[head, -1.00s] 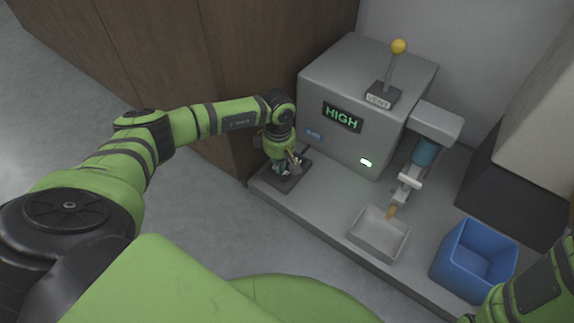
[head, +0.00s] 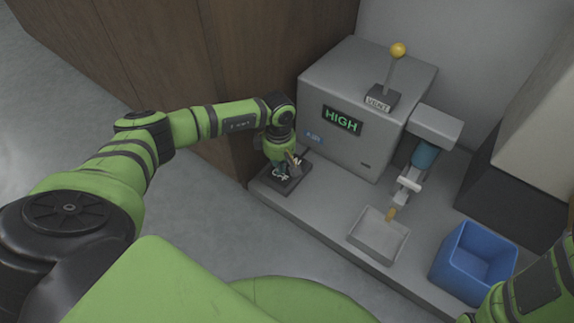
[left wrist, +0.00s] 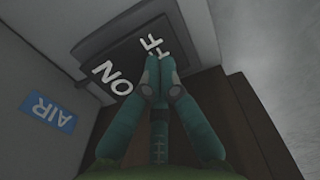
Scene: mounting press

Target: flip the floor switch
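The floor switch (head: 296,186) is a dark plate at the left front corner of the grey platform, below the AIR label. It carries white ON and OFF lettering, which also shows on the plate in the left wrist view (left wrist: 115,42). A short dark bar near the gripper may be its lever, but I cannot tell. My left gripper (head: 284,170) is over the plate, pointing down. In the left wrist view its teal fingers (left wrist: 158,66) come together at the tips, covering part of OFF. I see nothing between them. My right gripper is out of view.
The grey press (head: 343,150) stands right beside the switch, with a HIGH display (head: 342,121) and a yellow-knobbed VENT lever (head: 398,50). A wooden cabinet (head: 225,60) is close behind my left arm. A grey tray (head: 379,252) and blue bin (head: 447,262) lie to the right.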

